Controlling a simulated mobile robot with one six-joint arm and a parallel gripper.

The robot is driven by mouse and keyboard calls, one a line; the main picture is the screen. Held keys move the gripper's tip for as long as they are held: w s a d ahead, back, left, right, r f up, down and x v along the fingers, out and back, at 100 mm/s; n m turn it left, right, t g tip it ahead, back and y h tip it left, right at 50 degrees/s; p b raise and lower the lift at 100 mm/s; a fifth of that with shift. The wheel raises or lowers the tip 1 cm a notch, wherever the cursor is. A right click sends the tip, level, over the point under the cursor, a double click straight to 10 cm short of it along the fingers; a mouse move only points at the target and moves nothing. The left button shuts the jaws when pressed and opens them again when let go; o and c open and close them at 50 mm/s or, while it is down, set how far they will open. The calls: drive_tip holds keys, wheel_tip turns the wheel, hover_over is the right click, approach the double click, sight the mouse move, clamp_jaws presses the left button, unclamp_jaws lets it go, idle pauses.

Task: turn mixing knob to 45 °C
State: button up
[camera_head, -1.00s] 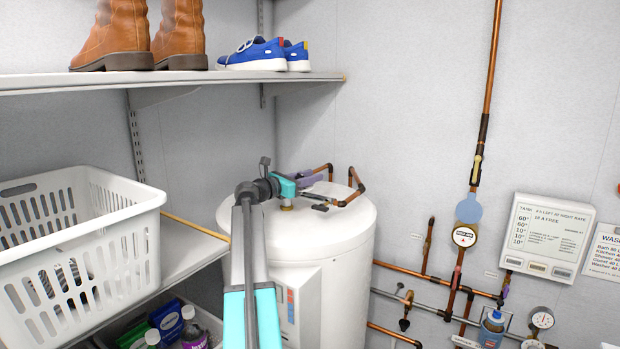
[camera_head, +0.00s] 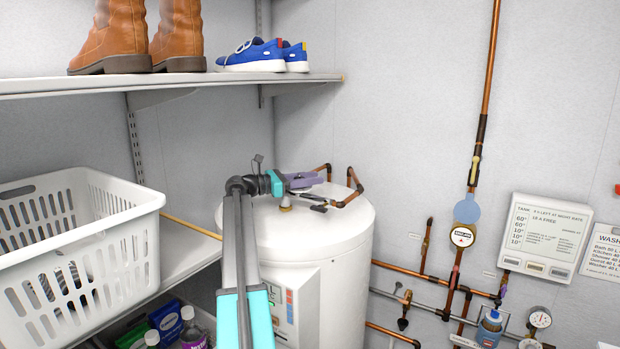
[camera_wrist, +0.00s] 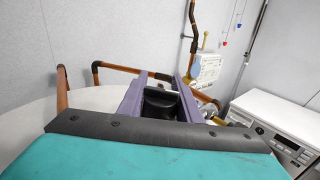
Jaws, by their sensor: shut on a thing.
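My gripper (camera_head: 306,181) is over the top of the white tank (camera_head: 335,235), at the end of my arm reaching up from the bottom of the head view. In the wrist view, its two purple fingers (camera_wrist: 162,95) stand on either side of a black knob (camera_wrist: 160,104) and are shut on it. The fingers hide the knob's sides, and no scale or temperature mark on it can be read. In the head view the gripper mostly covers the knob.
Copper pipes (camera_head: 352,188) rise from the tank top close to the fingers. A shelf with boots and blue shoes (camera_head: 262,55) is above left, and a white basket (camera_head: 75,250) stands at left. Pipes, gauges and a panel (camera_head: 543,237) are on the right wall.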

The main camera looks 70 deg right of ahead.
drive_tip(key=shift+s+a+m+g+y, duration=0.1)
drive_tip(key=shift+a+m+g+y, duration=0.05)
drive_tip(key=shift+m+g+y, duration=0.4)
drive_tip(key=shift+s+a+m+g+y, duration=0.1)
drive_tip(key=shift+m+g+y, duration=0.2)
drive_tip(key=shift+y, duration=0.35)
drive_tip(key=o, duration=1)
drive_tip(key=shift+s, duration=0.1)
drive_tip(key=shift+w+a, duration=0.1)
drive_tip(key=shift+w, duration=0.1)
drive_tip(key=shift+w+a, duration=0.25)
drive_tip(key=shift+w, duration=0.25)
drive_tip(key=b+v, duration=0.3)
drive_tip(key=v, duration=0.9)
drive_tip(key=shift+w+a, duration=0.15)
